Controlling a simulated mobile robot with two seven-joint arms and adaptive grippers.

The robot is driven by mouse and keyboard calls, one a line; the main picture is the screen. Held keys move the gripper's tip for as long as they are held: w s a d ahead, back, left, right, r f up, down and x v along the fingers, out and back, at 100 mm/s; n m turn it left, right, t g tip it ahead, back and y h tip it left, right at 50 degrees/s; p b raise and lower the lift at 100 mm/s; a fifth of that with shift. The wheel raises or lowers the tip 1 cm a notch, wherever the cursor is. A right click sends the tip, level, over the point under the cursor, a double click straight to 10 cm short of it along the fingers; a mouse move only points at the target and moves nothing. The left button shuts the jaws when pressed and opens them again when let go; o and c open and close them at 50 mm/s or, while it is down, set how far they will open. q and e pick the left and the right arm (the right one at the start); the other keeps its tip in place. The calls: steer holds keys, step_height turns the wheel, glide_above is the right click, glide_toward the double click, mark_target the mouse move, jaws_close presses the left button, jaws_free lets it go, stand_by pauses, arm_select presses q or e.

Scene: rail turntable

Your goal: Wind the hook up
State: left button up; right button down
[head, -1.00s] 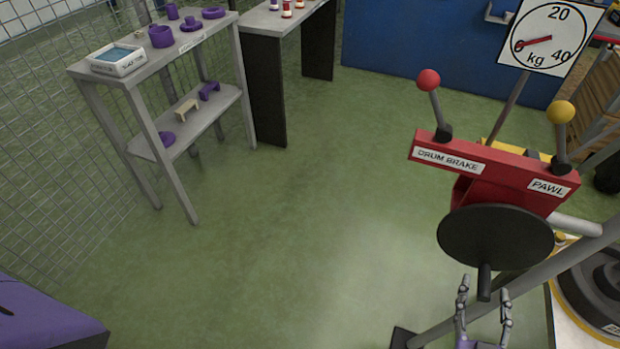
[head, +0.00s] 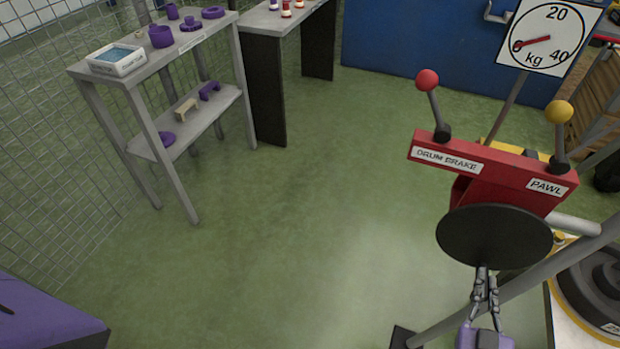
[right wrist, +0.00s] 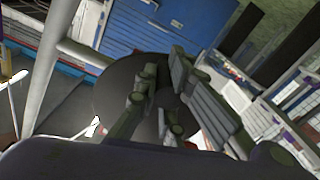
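The winch is a red housing (head: 500,172) with a dark round crank disc (head: 490,237) on its front. A short dark handle sticks out from the disc's lower part, now mostly hidden by my right gripper (head: 485,283). My right gripper's fingers are closed in around this handle, just below the disc's lower edge. In the right wrist view, the fingers (right wrist: 165,95) stand in front of the dark disc (right wrist: 108,98). A red-knobbed lever (head: 430,90) marked DRUM BRAKE and a yellow-knobbed lever (head: 560,125) marked PAWL rise from the housing. I see no hook. My left gripper is not in view.
A kg dial (head: 550,38) has its needle near 0. A grey slanted post (head: 560,265) supports the winch. A grey shelf (head: 150,75) with purple parts and a white tray (head: 117,60) stands at left. The green floor between is clear.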

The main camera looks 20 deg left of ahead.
steer(key=shift+s+a+f, duration=0.1)
steer(key=shift+a+f, duration=0.05)
steer(key=shift+a, duration=0.2)
steer(key=shift+a, duration=0.1)
steer(key=shift+a+r+m+p, duration=0.35)
steer(key=shift+a+m+p, duration=0.4)
steer(key=shift+m, duration=0.25)
steer(key=shift+a+r+m+p, duration=0.15)
steer(key=shift+a+m+p, duration=0.15)
steer(key=shift+a+m, duration=0.4)
steer(key=shift+d, duration=0.15)
